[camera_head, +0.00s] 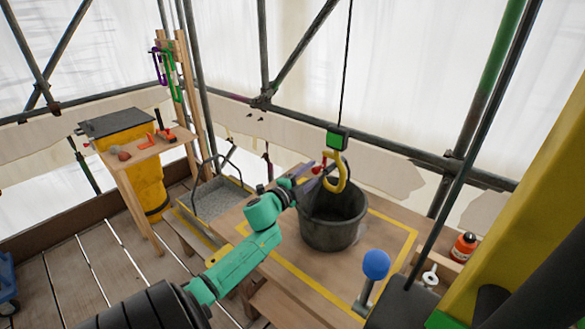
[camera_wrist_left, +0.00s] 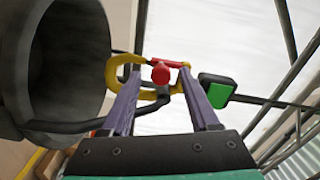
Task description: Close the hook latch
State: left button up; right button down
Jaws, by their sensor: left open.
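A yellow crane hook (camera_head: 342,176) hangs from a green block (camera_head: 337,138) on a dark cable, over the rim of a dark grey bucket (camera_head: 333,230). The hook's red latch (camera_head: 319,169), with a round red knob (camera_wrist_left: 160,73), shows between my fingers in the left wrist view. The bucket's dark handle (camera_wrist_left: 95,125) runs toward the hook there; whether it sits inside the hook is unclear. My left gripper (camera_head: 308,174) is open at the latch, its purple fingers on either side of the knob. Contact is not clear. My right gripper is not in view.
The bucket stands on a wooden table (camera_head: 310,280) with yellow lines. A blue ball-topped lever (camera_head: 376,264) and an orange bottle (camera_head: 464,246) are at right. A grey-filled tray (camera_head: 215,203) is at left. Scaffold poles stand behind.

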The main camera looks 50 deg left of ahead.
pick_arm(q)
jog(key=s+d+b, duration=0.1)
jog(key=s, duration=1)
jog(key=shift+s+d+b, duration=0.15)
jog(key=shift+s+b, duration=0.05)
jog(key=shift+b, duration=0.1)
